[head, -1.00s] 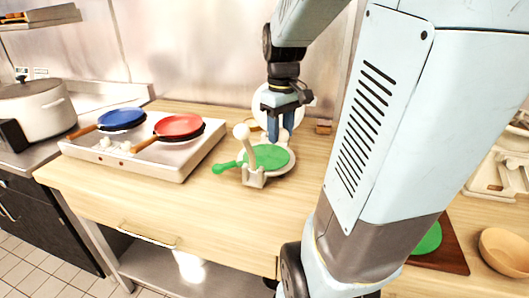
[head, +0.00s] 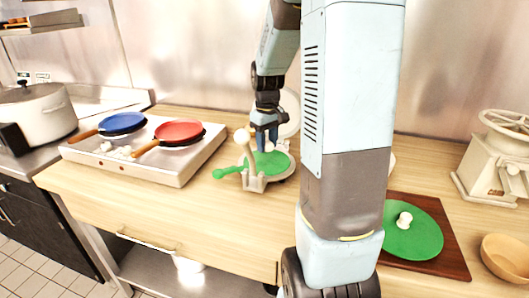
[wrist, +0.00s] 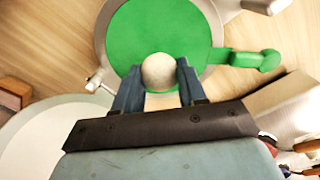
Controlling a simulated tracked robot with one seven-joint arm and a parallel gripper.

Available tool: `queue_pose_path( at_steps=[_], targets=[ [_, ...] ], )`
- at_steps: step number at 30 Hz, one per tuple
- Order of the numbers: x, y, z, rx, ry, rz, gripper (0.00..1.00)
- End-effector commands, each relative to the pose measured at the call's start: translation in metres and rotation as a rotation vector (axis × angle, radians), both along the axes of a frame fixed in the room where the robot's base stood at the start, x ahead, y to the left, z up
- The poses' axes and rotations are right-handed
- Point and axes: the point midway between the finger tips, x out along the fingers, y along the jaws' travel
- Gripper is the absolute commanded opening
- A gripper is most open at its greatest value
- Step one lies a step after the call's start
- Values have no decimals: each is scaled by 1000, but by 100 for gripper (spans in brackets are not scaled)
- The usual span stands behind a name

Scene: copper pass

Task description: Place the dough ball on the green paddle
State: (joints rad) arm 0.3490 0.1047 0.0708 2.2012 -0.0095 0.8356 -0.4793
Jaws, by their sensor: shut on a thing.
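The dough ball (wrist: 159,72) is a pale round lump held between the two blue fingers of my gripper (wrist: 159,88) in the wrist view. The green paddle (wrist: 140,30) lies beneath it as a flat round disc with a handle to the right. In the head view the paddle (head: 275,170) lies on a pale round press base, its handle pointing left. My gripper (head: 266,145) is shut on the ball right over the disc. I cannot tell whether the ball touches the paddle.
A pale lever with a round knob (head: 242,136) rises at the press's front left. Blue (head: 122,119) and red (head: 179,131) pans sit on a white cooktop at left. At right, a green disc (head: 414,238) with a pale lump lies on a brown board, near a wooden bowl (head: 505,257).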

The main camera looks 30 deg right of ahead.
Motion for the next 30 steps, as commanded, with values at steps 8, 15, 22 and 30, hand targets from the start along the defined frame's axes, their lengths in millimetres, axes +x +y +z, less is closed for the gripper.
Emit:
queue_pose_path(
  at_steps=[8,15,22,30],
  targets=[
    [7,-1,-16,1,2,0,11],
    [7,-1,-39,0,0,1,11],
    [7,-1,-39,0,0,1,11],
    [7,-1,-40,0,0,2,60]
  ],
)
